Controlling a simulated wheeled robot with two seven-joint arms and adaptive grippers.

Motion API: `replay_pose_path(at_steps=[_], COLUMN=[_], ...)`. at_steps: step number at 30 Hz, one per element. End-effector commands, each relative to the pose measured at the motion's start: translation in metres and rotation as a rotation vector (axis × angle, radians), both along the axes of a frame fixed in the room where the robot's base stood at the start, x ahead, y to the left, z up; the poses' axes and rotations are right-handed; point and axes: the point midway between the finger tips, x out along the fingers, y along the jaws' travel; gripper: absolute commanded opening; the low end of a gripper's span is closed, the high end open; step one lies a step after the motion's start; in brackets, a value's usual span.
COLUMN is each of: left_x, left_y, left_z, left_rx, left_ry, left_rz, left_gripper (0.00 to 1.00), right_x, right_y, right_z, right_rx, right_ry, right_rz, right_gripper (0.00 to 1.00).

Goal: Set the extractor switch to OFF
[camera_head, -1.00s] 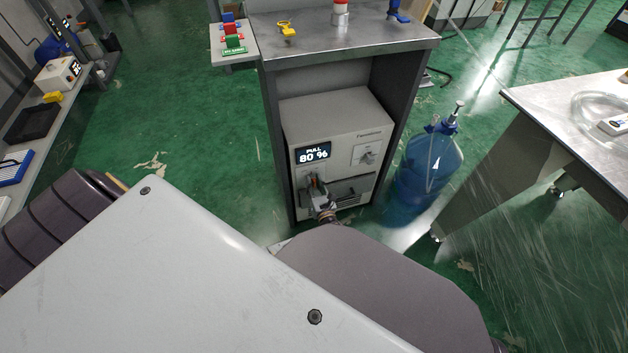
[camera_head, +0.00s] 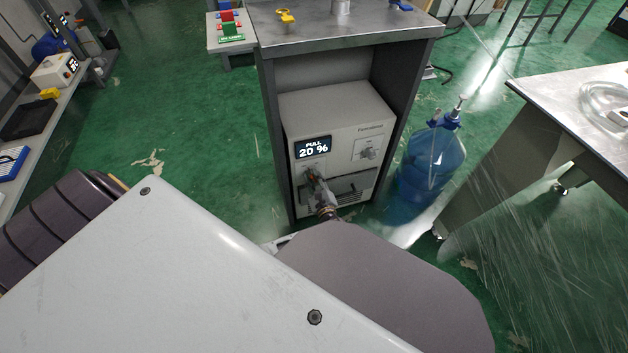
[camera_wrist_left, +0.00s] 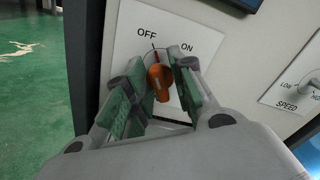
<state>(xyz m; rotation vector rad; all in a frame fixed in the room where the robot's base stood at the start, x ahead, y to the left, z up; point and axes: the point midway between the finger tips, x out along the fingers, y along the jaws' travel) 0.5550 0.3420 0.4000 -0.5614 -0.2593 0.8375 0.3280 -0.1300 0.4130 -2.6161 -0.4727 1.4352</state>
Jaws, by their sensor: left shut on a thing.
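The extractor (camera_head: 345,120) is a pale box on the shelf under a metal-topped cabinet. Its display (camera_head: 312,147) reads "PULL 20 %". In the left wrist view the orange extractor switch (camera_wrist_left: 160,77) sits on a white plate marked OFF and ON. Its red pointer mark stands between the labels, nearer OFF. My left gripper (camera_wrist_left: 157,92) is shut on the switch, with green-padded fingers on both sides. In the head view my left gripper (camera_head: 315,181) is at the extractor's lower left front and mostly hides the switch. My right gripper is not in view.
A speed knob (camera_wrist_left: 310,88) is right of the switch plate. The cabinet's side walls (camera_head: 275,140) flank the extractor. A blue water bottle (camera_head: 430,165) stands on the floor to its right, near a metal table (camera_head: 575,105). Green floor (camera_head: 190,120) is open to the left.

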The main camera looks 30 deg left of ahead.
Motion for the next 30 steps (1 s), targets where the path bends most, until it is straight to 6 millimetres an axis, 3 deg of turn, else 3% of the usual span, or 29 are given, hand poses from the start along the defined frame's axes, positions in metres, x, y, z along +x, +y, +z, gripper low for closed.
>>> replay_pose_path(at_steps=[15,16,17,30], left_x=[-0.0004,-0.0004,-0.0005,-0.0021], left_y=[-0.0003,-0.0003,-0.0003,-0.0025], left_z=[-0.0009,-0.0009,-0.0010,-0.0006], left_rx=[-0.019,-0.019,-0.019,-0.018], left_ry=[-0.018,-0.018,-0.018,-0.019], left_rz=[0.000,0.000,0.000,-0.001], left_gripper=[0.01,0.27,0.31,0.32], right_x=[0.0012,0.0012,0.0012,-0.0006], right_y=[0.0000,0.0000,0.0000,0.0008], right_z=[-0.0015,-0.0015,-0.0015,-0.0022], right_rx=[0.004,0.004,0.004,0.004], right_ry=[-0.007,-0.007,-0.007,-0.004], right_rz=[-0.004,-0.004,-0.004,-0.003], right_gripper=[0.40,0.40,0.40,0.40])
